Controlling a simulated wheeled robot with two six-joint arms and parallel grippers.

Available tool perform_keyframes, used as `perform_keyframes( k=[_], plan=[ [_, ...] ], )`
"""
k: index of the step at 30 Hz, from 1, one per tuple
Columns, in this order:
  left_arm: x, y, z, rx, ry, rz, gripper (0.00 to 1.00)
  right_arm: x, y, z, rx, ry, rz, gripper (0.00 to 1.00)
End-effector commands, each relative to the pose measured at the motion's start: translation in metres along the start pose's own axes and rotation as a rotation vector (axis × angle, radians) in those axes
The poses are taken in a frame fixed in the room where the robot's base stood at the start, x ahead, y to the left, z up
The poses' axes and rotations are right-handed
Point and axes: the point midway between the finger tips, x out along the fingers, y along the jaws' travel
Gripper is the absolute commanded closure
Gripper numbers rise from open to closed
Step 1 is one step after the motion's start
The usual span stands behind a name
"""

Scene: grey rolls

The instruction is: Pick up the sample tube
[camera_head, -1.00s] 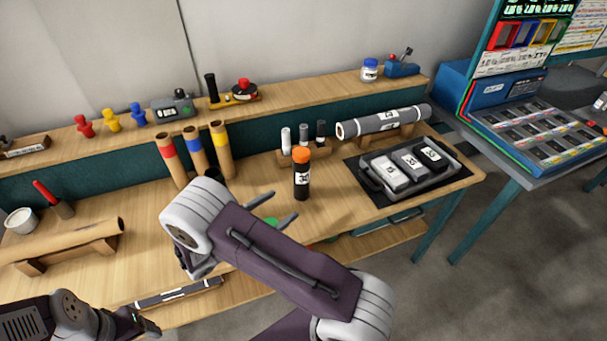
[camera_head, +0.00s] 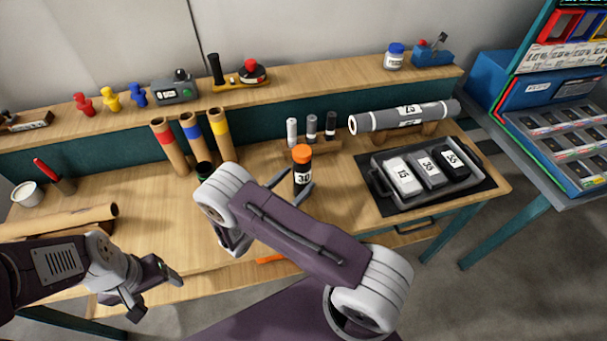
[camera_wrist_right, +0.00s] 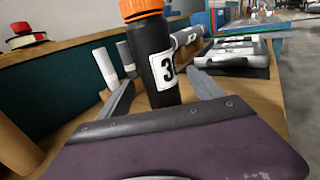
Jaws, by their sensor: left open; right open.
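The sample tube (camera_head: 302,168) is black with an orange cap and a white label reading 30. It stands upright on the wooden bench in the head view, and it fills the middle of the right wrist view (camera_wrist_right: 155,60). My right gripper (camera_head: 289,182) is open, with its fingers on either side of the tube's lower part. In the right wrist view the fingers (camera_wrist_right: 163,92) point toward the tube; I cannot tell whether they touch it. My left gripper (camera_head: 157,292) is open and empty at the lower left, over the bench's front edge.
Three small cylinders (camera_head: 311,128) stand behind the tube. A grey roll (camera_head: 403,117) lies on a wooden cradle at right, behind a tray (camera_head: 378,182) of labelled blocks. Brown rolls with coloured bands (camera_head: 192,142) stand at left.

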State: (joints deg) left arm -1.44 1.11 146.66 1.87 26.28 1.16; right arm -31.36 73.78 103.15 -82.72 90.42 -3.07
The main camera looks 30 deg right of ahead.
Motion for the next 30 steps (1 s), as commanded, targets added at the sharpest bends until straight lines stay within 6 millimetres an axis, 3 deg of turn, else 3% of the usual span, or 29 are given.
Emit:
perform_keyframes(
  k=[6,14,21,23,30],
  plan=[
    [-0.011,0.0,-0.001,0.0,0.0,0.0,0.27,0.037,0.0,0.001,-0.001,0.001,-0.003,0.25],
    [-0.01,0.0,-0.001,0.0,0.0,0.0,0.27,0.041,0.001,-0.001,0.0,0.001,0.0,0.25],
    [-0.01,0.0,-0.001,0.0,0.0,0.0,0.27,0.04,0.001,0.0,0.0,0.001,0.0,0.92],
    [-0.01,0.0,-0.001,0.0,0.0,0.0,0.27,0.04,0.001,0.0,0.0,0.0,-0.001,1.0],
    [-0.01,0.0,-0.001,0.0,0.0,0.0,0.27,0.04,0.001,0.004,0.001,0.0,-0.001,1.0]
  ],
)
